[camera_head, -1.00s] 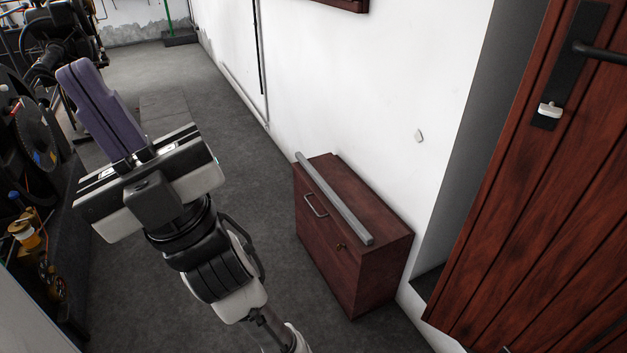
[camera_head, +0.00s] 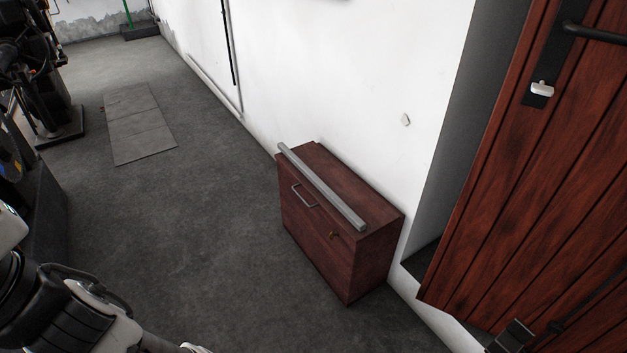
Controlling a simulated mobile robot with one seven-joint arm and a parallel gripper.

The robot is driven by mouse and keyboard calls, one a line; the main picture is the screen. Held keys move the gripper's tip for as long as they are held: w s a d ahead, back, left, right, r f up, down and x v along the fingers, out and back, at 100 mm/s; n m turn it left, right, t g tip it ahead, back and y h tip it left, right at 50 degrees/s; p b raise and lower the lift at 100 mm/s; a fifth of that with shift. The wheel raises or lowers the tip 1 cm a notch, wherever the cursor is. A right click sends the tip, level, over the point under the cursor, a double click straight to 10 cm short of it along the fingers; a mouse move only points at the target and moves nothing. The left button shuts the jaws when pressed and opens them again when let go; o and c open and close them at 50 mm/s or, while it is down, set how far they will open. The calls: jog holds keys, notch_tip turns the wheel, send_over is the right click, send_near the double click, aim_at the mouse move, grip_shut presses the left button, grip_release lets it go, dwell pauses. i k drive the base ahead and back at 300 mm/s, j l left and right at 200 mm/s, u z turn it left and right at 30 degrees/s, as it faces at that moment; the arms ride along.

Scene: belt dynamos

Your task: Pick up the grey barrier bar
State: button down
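The grey barrier bar (camera_head: 322,187) lies lengthwise on top of a dark red-brown wooden cabinet (camera_head: 318,243). It runs from the back left to the front right of the cabinet top, close to the front edge, and its far left end reaches the cabinet's edge. Nothing touches it from above. My gripper is out of view; only part of my arm shows at the lower left corner, well apart from the bar.
A wooden door (camera_head: 545,190) stands at the right. Dark machinery (camera_head: 35,85) is at the left. Grey floor (camera_head: 190,240) left of the cabinet is clear, with a flat panel (camera_head: 138,125) farther back.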

aim_at(359, 225)
jog(key=i+j, duration=0.3)
jog(key=i+j+u, duration=0.15)
jog(key=j, duration=0.35)
jog(key=i+l, duration=0.1)
jog(key=i, duration=0.25)
jog(key=i+l+u, duration=0.15)
jog(key=i, duration=0.25)
jog(key=i+l, duration=0.15)
jog(key=i, duration=0.2)
jog(key=i+l, duration=0.1)
jog(key=l, duration=0.2)
jog(key=i+l+u, duration=0.15)
jog(key=k+l, duration=0.05)
jog(key=l, duration=0.05)
